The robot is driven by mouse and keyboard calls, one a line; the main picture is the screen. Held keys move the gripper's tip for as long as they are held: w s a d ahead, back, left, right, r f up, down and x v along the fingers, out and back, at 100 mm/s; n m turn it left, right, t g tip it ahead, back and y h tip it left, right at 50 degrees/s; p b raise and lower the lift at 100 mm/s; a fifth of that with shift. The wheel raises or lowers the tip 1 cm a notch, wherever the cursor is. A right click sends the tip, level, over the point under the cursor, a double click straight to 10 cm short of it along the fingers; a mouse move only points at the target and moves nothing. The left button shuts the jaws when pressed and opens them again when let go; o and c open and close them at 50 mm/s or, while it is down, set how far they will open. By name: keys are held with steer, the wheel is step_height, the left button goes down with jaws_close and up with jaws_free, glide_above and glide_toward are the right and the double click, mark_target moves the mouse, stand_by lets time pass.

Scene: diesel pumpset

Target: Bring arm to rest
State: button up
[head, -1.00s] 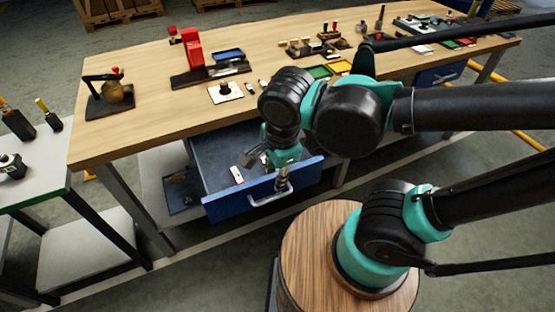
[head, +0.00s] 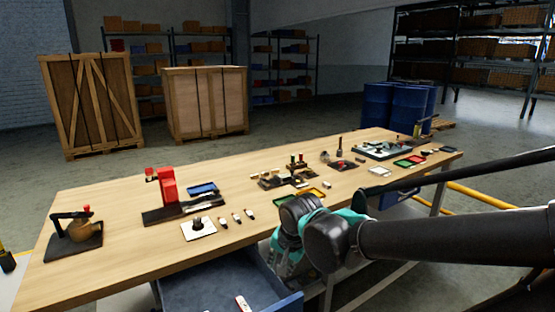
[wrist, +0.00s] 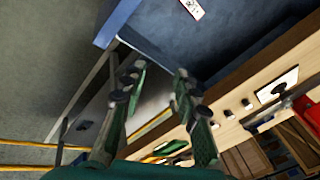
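My arm reaches in from the right in the head view, with its teal and black wrist (head: 290,235) at the front edge of the workbench, beside the open drawer. My gripper's fingers are not clear in the head view. In the wrist view my gripper (wrist: 157,82) has its two green-padded fingers apart with nothing between them. The blue drawer (head: 215,280) is pulled out under the bench; its blue wall also shows in the wrist view (wrist: 117,22). A small white labelled piece (wrist: 193,8) lies in the drawer.
The wooden workbench (head: 120,245) carries a red-topped stand (head: 167,187), a white plate with a knob (head: 198,228), several small pieces, and coloured trays. Wooden crates (head: 205,102) and blue drums (head: 395,106) stand behind. A yellow rail (head: 480,195) is at the right.

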steer(key=w+d+n+t+h, duration=0.1)
steer(key=w+d+n, duration=0.2)
steer(key=w+d, duration=0.45)
steer(key=w+d+n+t+h, duration=0.15)
steer(key=w+d, duration=0.25)
steer(key=d, duration=0.7)
steer(key=s+f+g, duration=0.2)
steer(key=s+f, duration=0.5)
steer(key=s, duration=0.6)
steer(key=shift+f+n, duration=0.3)
steer(key=shift+n, duration=0.15)
